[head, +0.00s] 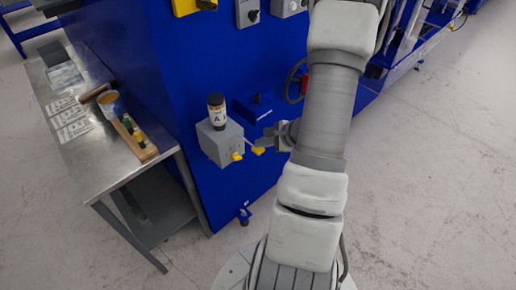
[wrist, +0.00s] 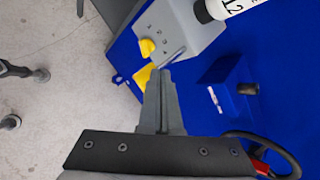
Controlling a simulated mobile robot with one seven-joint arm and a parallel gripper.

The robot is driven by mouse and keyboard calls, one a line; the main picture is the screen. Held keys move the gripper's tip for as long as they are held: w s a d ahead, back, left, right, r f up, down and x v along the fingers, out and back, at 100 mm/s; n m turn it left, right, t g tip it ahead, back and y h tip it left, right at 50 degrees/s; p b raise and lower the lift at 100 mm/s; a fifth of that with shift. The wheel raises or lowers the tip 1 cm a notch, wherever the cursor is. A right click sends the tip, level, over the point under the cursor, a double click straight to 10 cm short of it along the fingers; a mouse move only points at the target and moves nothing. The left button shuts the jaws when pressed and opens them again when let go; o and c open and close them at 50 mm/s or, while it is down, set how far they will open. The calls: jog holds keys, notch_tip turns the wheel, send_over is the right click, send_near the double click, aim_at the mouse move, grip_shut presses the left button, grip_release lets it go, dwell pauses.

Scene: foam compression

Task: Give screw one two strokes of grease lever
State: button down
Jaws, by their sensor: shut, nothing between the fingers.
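My gripper (head: 268,143) is shut and empty, just right of the lever grip. In the wrist view my fingertips (wrist: 158,76) overlap the edge of the yellow grip (wrist: 143,76); I cannot tell whether they touch.
A blue box (head: 256,107) with a black knob juts out above and right of the lever. A handwheel (head: 293,85) with a red part stands further right. A metal bench (head: 128,168) with a can, bottles and papers stands left. The floor at right is clear.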

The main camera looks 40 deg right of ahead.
jog(key=shift+f+b, duration=1.2)
jog(key=shift+b, duration=0.1)
dwell(0.9)
dwell(0.5)
jog(key=shift+r+p, duration=0.8)
jog(key=shift+r, duration=1)
jog(key=shift+r+p, duration=1.5)
jog(key=shift+r, duration=1)
